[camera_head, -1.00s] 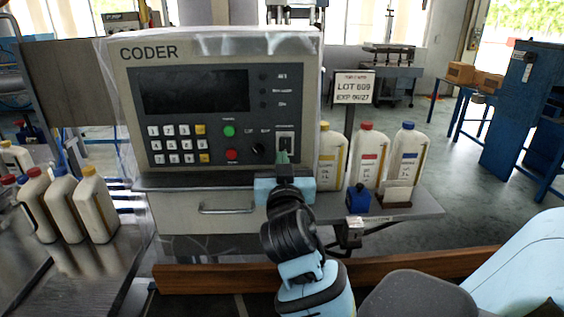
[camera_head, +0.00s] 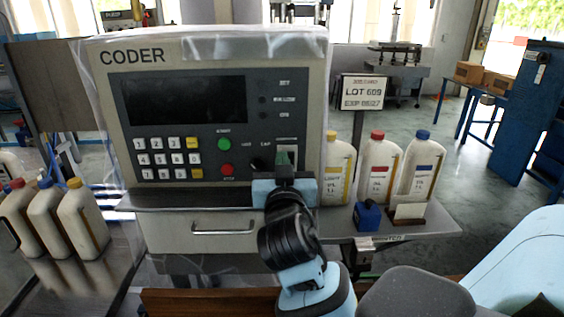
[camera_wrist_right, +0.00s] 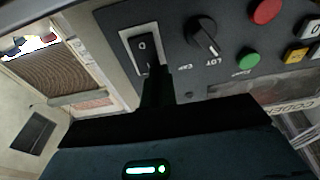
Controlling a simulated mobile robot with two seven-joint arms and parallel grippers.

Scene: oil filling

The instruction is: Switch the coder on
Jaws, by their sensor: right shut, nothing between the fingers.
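The coder (camera_head: 215,68) is a grey box with a dark, blank screen (camera_head: 184,98), a keypad, a green button, a red button and a black knob. A black rocker switch in a pale frame (camera_wrist_right: 126,38) sits at the panel's lower right, an O mark visible on it. My right gripper (camera_head: 284,160) is shut and empty, its fingertips in front of the lower part of the switch. In the right wrist view the fingertips (camera_wrist_right: 156,72) overlap the rocker's lower end; whether they touch it I cannot tell. My left gripper is not in view.
Several white bottles (camera_head: 378,168) and a small blue object (camera_head: 367,215) stand on the shelf right of the coder. More bottles (camera_head: 83,216) stand on the left. A lot sign (camera_head: 362,91) rises behind the right bottles. A drawer handle (camera_head: 222,228) is below the coder.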

